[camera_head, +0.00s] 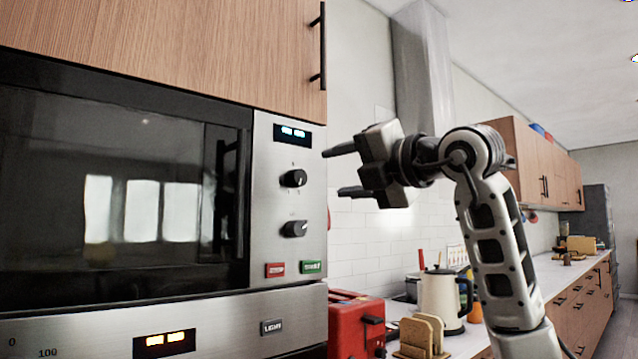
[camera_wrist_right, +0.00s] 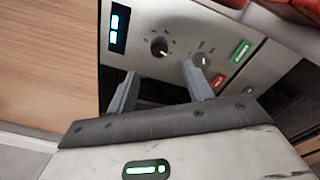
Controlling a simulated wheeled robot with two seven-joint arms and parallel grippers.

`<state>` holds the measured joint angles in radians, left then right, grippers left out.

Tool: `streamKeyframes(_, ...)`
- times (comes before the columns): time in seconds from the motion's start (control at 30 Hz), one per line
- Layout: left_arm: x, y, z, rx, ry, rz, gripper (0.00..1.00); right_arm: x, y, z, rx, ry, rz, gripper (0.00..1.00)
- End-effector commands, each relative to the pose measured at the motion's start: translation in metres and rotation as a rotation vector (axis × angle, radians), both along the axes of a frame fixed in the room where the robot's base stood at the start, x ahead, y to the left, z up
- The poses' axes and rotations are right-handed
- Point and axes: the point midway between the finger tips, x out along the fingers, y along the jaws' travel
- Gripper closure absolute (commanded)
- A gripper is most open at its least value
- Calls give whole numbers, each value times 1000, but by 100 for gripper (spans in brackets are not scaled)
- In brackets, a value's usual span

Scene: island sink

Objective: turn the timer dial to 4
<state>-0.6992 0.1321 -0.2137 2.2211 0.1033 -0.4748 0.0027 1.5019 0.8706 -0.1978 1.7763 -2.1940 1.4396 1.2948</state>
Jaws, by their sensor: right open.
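The microwave's control panel (camera_head: 265,205) has an upper black dial (camera_head: 293,178) and a lower dark dial (camera_head: 295,229). I cannot tell for sure which dial is the timer. My right gripper (camera_head: 333,172) is open and empty, to the right of the panel, its fingers pointing left towards it. In the wrist view the upper dial shows beyond the gap between the fingertips (camera_wrist_right: 159,72). My left gripper is not in view.
A lit display (camera_head: 293,134) is above the dials; red (camera_head: 275,270) and green (camera_head: 311,267) buttons are below. The dark microwave door (camera_head: 130,190) is at left. A red toaster (camera_head: 352,325) and a white kettle (camera_head: 441,300) stand on the counter below my right arm.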

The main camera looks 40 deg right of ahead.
Motion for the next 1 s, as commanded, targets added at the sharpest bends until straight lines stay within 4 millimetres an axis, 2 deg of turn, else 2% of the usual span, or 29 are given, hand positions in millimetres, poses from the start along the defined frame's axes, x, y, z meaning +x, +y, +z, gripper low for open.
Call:
streamKeyframes(0.03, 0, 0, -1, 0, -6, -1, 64, -14, -3, -1, -2, -5, -3, 49)
streamKeyframes(0.1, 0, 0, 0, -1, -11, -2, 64, -29, -4, -1, -2, -3, -3, 49)
streamKeyframes(0.33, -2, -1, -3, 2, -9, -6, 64, -61, -8, -1, -1, -1, -1, 49)
streamKeyframes(0.5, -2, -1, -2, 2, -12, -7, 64, -69, -9, -1, 1, 1, 1, 49)
streamKeyframes(1.0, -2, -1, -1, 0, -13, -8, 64, -69, -9, -1, 0, 1, 1, 49)
